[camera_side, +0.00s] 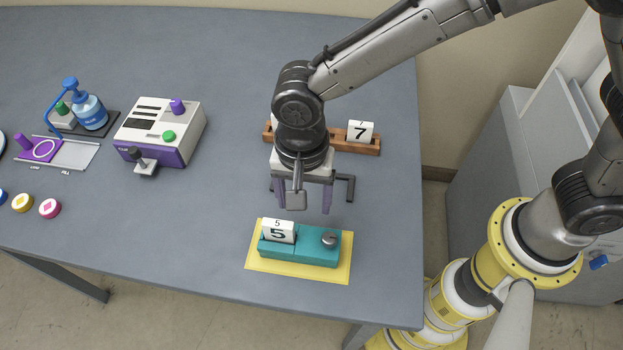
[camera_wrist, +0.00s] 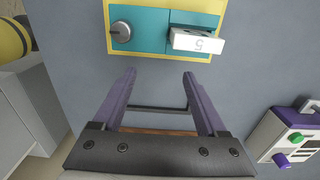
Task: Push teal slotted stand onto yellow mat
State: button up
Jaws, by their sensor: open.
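The teal slotted stand (camera_side: 300,251) lies on the yellow mat (camera_side: 262,264), with mat showing around it in the side view. A white card marked 5 (camera_side: 279,232) stands upright in the stand, and a grey knob (camera_side: 329,239) is on its right part. In the wrist view the stand (camera_wrist: 153,22) is at the top, and a strip of the yellow mat (camera_wrist: 160,55) shows below it. My gripper (camera_side: 300,205) is above the table behind the stand, apart from it. Its purple fingers (camera_wrist: 158,75) are open with nothing between them.
A wooden rack (camera_side: 342,146) with a white 7 card (camera_side: 360,131) stands behind my gripper. A dark bar (camera_side: 350,188) shows near my fingers. A white and purple machine (camera_side: 160,130) is to the left. The table's front edge is close to the mat.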

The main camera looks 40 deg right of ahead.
notch_tip(320, 180, up, 7)
dwell(0.8)
jog(key=w+d+r+m+t+y, duration=0.1)
jog(key=w+d+r+m, duration=0.1)
jog(key=w+d+r, duration=0.4)
jog(key=s+d+r+t, duration=0.1)
jog(key=s+d+r, duration=0.1)
jog(key=d+r, duration=0.35)
jog(key=s+d+r+t, duration=0.2)
jog(key=s+d, duration=0.1)
jog(key=d, duration=0.6)
jog(key=s+d+f+n, duration=0.2)
jog(key=s+d+n, duration=0.3)
jog(key=s, duration=0.1)
jog(key=s+d+f+n+t+h, duration=0.1)
jog(key=s+d+f+n, duration=0.1)
jog(key=s+d+n, duration=0.3)
jog(key=shift+s+d+f+n+t, duration=0.15)
jog(key=shift+s+f+n+t, duration=0.3)
jog(key=shift+s, duration=0.65)
